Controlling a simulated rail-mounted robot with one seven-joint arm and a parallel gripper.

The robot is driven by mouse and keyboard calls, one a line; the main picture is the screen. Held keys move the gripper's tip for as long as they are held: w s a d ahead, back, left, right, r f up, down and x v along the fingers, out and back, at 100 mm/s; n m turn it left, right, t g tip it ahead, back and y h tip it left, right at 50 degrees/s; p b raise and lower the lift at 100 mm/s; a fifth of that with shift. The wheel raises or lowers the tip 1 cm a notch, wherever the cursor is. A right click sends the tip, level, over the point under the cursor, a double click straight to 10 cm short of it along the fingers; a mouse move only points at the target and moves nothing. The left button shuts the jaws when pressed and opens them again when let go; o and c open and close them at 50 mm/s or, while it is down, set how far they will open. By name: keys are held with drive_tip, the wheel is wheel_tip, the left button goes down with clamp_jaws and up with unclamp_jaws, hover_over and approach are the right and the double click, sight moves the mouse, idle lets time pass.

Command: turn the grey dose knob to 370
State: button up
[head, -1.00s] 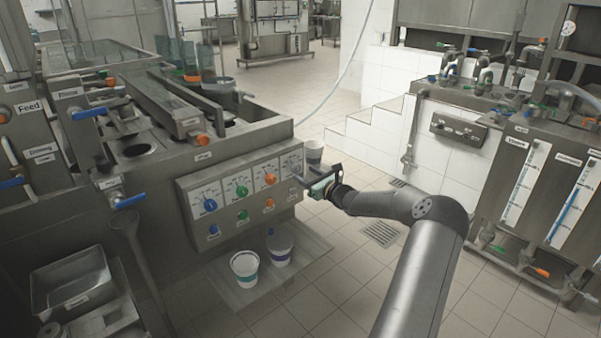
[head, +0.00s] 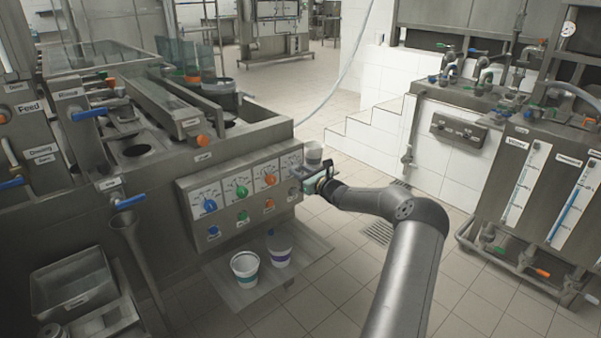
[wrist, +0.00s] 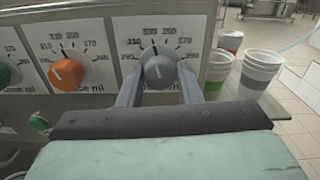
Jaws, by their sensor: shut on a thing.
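The grey dose knob (wrist: 160,70) is on the white dial at the right end of the panel. In the head view my gripper (head: 306,182) is at the panel's right end, and the knob is too small and covered to read.
An orange knob (wrist: 67,73) is close on the left, with a green button (wrist: 40,123) below it. Stacked cups (wrist: 260,72) stand just right of the panel. Two cups (head: 245,267) stand on a low shelf beneath. Floor right of the machine is clear.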

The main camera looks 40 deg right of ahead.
drive_tip(key=shift+p, duration=0.3)
drive_tip(key=shift+r+m+p, duration=0.15)
drive_tip(key=shift+m+p, duration=0.75)
drive_tip(key=shift+m, duration=0.2)
drive_tip(key=m+p, duration=0.3)
drive_tip(key=shift+m, duration=0.3)
drive_tip(key=m+p, duration=0.1)
drive_tip(key=m, duration=0.1)
drive_tip(key=m+p, duration=0.1)
drive_tip(key=m, duration=0.1)
drive_tip(key=m+p, duration=0.1)
drive_tip(key=shift+d+f+m, duration=0.1)
drive_tip(key=shift+f+m, duration=0.15)
drive_tip(key=shift+m, duration=0.15)
drive_tip(key=o, duration=1)
drive_tip(key=shift+s, duration=0.1)
drive_tip(key=s, duration=1.1)
drive_tip(key=s+d, duration=0.1)
drive_tip(key=s, duration=0.5)
drive_tip(key=shift+s, duration=0.15)
